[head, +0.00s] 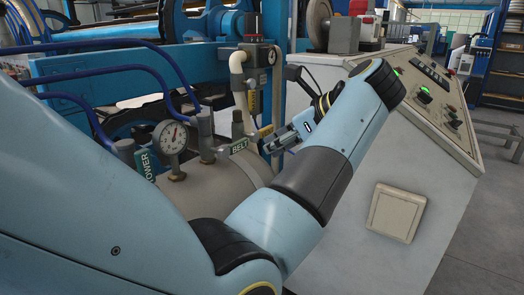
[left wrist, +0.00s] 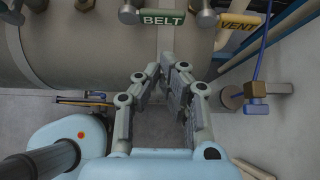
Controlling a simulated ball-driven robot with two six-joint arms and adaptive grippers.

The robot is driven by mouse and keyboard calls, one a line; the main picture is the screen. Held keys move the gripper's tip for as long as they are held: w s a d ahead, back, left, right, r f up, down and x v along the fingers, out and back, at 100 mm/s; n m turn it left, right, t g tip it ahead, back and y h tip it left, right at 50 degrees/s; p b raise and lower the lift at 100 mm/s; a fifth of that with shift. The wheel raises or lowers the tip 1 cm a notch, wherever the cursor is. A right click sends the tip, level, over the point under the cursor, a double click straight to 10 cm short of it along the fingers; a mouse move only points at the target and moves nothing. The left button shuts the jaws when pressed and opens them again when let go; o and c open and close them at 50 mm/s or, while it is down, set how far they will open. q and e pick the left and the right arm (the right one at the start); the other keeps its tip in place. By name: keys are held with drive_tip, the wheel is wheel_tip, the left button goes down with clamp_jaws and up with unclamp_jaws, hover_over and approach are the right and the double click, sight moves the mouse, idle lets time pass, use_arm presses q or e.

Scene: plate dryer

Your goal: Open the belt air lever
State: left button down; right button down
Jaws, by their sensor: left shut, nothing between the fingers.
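The belt air lever is a green handle marked BELT (head: 239,146) on the tan air tank (head: 225,181). In the left wrist view, the belt lever (left wrist: 163,18) lies crosswise at the top of the picture, in front of the tank (left wrist: 80,50). My left gripper (head: 268,147) is to the right of the lever in the head view. In the left wrist view, its fingers (left wrist: 166,63) are shut and empty, with the tips below the lever in the picture and apart from it. My right gripper is not in view.
A yellow VENT lever (left wrist: 238,22) sits right of the belt lever. A green POWER lever (head: 145,165) and a pressure gauge (head: 171,137) are at the left on the tank. A control console (head: 400,165) stands to the right. Blue hoses (head: 150,48) run above the tank.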

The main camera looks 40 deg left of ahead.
sight(239, 165)
use_arm(q)
drive_tip(key=x, duration=0.9)
drive_tip(key=shift+s, duration=0.1)
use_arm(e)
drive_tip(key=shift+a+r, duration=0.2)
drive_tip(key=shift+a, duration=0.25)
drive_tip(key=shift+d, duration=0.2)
